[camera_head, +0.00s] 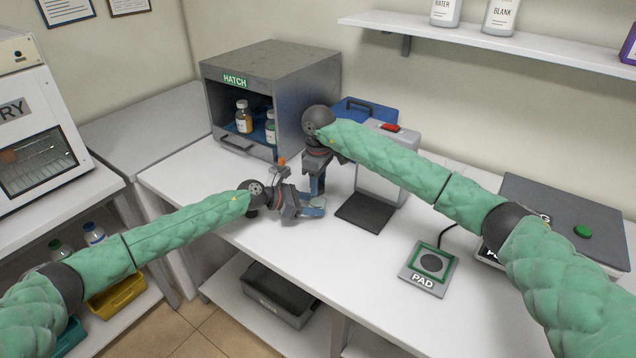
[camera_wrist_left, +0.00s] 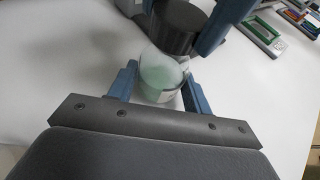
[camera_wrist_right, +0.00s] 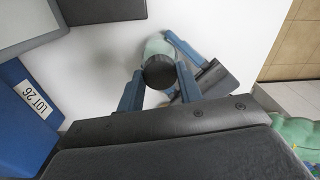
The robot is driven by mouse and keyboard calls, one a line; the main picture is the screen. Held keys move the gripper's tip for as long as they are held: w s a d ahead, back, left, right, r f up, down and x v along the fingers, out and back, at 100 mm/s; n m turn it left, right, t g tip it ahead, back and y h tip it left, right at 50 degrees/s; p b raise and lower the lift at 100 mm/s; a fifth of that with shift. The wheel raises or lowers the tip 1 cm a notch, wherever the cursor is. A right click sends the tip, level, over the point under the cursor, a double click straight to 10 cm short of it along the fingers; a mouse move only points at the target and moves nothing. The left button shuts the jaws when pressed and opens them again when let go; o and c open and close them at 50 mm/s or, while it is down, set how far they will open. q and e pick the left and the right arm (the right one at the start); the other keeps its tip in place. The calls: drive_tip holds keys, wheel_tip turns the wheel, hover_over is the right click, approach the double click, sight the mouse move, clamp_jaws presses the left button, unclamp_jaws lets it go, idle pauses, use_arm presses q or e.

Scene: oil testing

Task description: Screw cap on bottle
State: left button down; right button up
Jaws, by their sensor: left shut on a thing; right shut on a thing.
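A clear bottle (camera_wrist_left: 160,78) with pale green contents and a white label sits between the blue fingers of my left gripper (camera_head: 312,208), which is shut on it above the white table. A dark cap (camera_wrist_left: 182,24) is at the bottle's top, held by my right gripper (camera_head: 317,187), which comes from above. In the right wrist view the round cap (camera_wrist_right: 159,72) is between the fingers, with the bottle's pale green side (camera_wrist_right: 156,46) beyond it. I cannot tell whether the cap is seated on the threads. The grippers largely hide both in the head view.
A grey hatch cabinet (camera_head: 270,65) with bottles inside stands at the back left. A grey-white device with a red button (camera_head: 390,128) and dark base plate (camera_head: 365,212) is just right of the grippers. A pad (camera_head: 428,283) lies at front right. The table front is clear.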

drive_tip(key=o, duration=0.9)
drive_tip(key=shift+o, duration=0.2)
drive_tip(key=shift+r, duration=0.1)
drive_tip(key=shift+r, duration=2.2)
drive_tip(key=shift+c, duration=0.4)
